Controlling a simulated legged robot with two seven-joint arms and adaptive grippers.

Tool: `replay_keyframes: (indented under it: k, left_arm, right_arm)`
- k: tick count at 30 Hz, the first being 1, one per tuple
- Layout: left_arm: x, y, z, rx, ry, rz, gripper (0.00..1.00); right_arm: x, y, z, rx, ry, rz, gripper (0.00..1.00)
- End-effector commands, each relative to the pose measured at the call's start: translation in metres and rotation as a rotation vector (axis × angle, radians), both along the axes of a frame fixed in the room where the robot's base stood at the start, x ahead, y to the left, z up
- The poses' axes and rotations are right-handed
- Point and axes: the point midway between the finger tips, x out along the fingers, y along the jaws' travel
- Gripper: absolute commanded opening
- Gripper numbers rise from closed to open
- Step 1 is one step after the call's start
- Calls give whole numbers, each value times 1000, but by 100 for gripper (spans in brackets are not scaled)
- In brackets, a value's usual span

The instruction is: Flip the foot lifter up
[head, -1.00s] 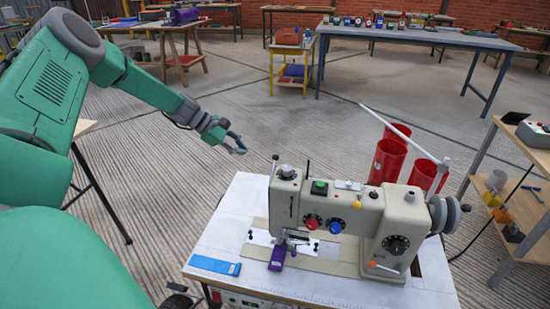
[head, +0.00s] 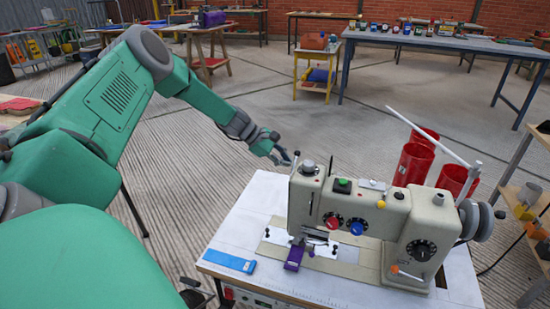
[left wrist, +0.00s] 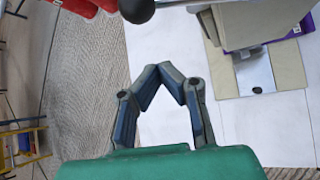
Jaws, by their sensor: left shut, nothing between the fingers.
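The cream sewing machine (head: 345,212) stands on a white table. The presser foot area (head: 314,243) is partly hidden under the head. My left gripper (head: 287,160) is beside and behind that head end, close to the dark tip; contact cannot be told. In the left wrist view its fingertips (left wrist: 178,78) meet and hold nothing. A black round knob (left wrist: 137,9) shows beyond them. My right gripper is out of view.
A purple item (head: 294,257) lies by the needle area and a blue one (head: 229,262) at the table's front left. Red cylinders (head: 413,163) stand behind the machine. A thin white rod (head: 428,134) slants above it. The floor behind the table is open.

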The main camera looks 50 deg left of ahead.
Motion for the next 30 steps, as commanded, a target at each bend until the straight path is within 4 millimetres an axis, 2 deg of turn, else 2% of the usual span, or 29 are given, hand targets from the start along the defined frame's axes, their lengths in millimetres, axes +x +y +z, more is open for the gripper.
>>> replay_keyframes:
  k: [3, 9, 30]
  left_arm:
    - [0, -9, 14, -1, -4, -1, 0]
    - [-1, -18, 29, 0, -2, 0, 0]
    - [-3, -21, 36, 14, -29, 1, 0]
  right_arm:
    - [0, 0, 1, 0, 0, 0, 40]
    - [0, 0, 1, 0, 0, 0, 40]
    - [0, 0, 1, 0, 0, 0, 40]
